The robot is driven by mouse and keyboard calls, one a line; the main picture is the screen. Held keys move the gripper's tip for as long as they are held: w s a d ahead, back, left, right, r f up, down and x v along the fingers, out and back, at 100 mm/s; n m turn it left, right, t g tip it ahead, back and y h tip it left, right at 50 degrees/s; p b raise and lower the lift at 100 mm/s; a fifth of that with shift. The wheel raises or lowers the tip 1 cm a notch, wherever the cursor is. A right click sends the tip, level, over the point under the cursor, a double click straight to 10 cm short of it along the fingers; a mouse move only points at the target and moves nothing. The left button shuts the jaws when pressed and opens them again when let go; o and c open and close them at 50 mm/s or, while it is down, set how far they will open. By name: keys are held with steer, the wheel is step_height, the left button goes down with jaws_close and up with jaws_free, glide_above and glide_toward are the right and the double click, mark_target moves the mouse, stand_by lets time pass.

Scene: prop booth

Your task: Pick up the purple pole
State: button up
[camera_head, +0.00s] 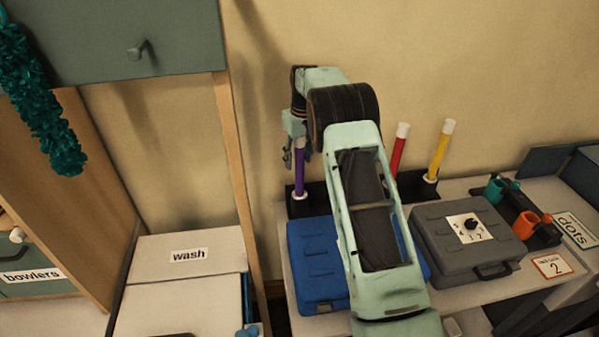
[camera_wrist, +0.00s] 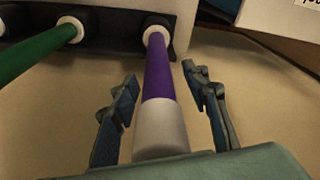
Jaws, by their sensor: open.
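The purple pole (camera_head: 299,168) stands upright at the left end of a black holder (camera_head: 313,189) on the table, partly behind my gripper in the head view. In the wrist view the purple pole (camera_wrist: 159,75) runs between my two fingers, its white end close to the palm and its other white end in the holder (camera_wrist: 118,24). My gripper (camera_head: 289,155) is open, with its fingertips (camera_wrist: 160,75) on either side of the pole. A gap shows between each finger and the pole.
A green pole (camera_wrist: 35,55) is beside the purple one in the wrist view. Red (camera_head: 398,155) and yellow (camera_head: 438,153) poles stand farther right. A blue case (camera_head: 316,265) and a grey case (camera_head: 465,240) lie in front. A box labelled wash (camera_head: 190,275) is at left.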

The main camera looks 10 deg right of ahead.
jaws_close()
stand_by(0.3)
steer(key=shift+r, duration=0.1)
step_height(320, 180, up, 16)
steer(key=shift+w+r, duration=0.15)
steer(key=shift+r, duration=0.7)
stand_by(0.7)
steer(key=shift+s, duration=0.25)
